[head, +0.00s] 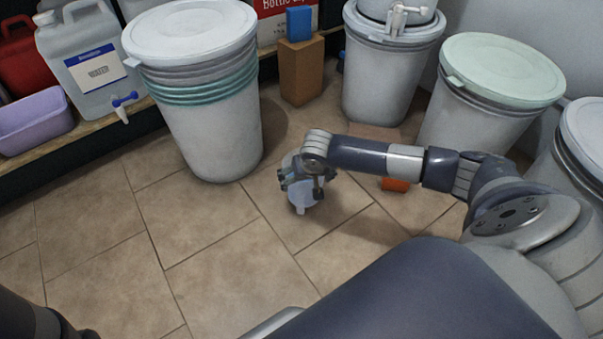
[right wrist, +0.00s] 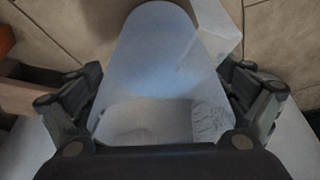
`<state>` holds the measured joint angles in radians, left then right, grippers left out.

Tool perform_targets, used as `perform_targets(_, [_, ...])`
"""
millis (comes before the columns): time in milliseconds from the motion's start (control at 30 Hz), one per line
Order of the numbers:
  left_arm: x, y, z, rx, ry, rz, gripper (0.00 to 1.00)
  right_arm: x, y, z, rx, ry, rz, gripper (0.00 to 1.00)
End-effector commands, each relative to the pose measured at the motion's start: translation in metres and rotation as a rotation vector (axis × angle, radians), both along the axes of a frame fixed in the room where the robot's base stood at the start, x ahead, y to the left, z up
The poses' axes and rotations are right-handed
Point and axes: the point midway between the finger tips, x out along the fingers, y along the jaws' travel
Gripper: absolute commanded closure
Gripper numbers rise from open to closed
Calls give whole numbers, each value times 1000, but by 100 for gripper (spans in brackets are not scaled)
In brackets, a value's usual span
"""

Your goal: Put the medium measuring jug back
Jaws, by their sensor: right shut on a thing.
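A translucent pale measuring jug (head: 301,199) is in my right gripper (head: 302,184), in the middle of the head view, over the tiled floor. In the right wrist view the jug (right wrist: 155,60) fills the space between the two fingers of the gripper (right wrist: 160,105), which are shut on it. A spout-like corner points to the upper right there. Part of the jug is hidden by the gripper in the head view. I cannot tell its size mark. My left gripper is not in view.
A white lidded drum (head: 210,110) stands left of the gripper. A drum with a pale green lid (head: 503,68) and another with a tap (head: 385,80) stand behind. A brown block (head: 301,72) bears a blue box (head: 299,24). An orange block (head: 395,184) lies near my right arm. The front-left floor is clear.

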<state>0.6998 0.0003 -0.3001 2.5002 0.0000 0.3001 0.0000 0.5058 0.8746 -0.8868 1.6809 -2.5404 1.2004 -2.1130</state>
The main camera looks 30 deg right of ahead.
Motion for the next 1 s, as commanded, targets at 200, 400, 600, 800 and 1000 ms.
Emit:
perform_targets(200, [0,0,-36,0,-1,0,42,45,-23,-9,3,-8,-3,61])
perform_targets(400, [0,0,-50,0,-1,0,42,68,-36,-8,2,-6,-2,61])
perform_targets(600, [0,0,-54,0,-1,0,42,72,-39,-9,3,-3,2,61])
perform_targets(800, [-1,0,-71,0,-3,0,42,72,-39,-26,2,-3,0,61])
perform_targets(1000, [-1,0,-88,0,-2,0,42,72,-38,-43,3,-3,2,61])
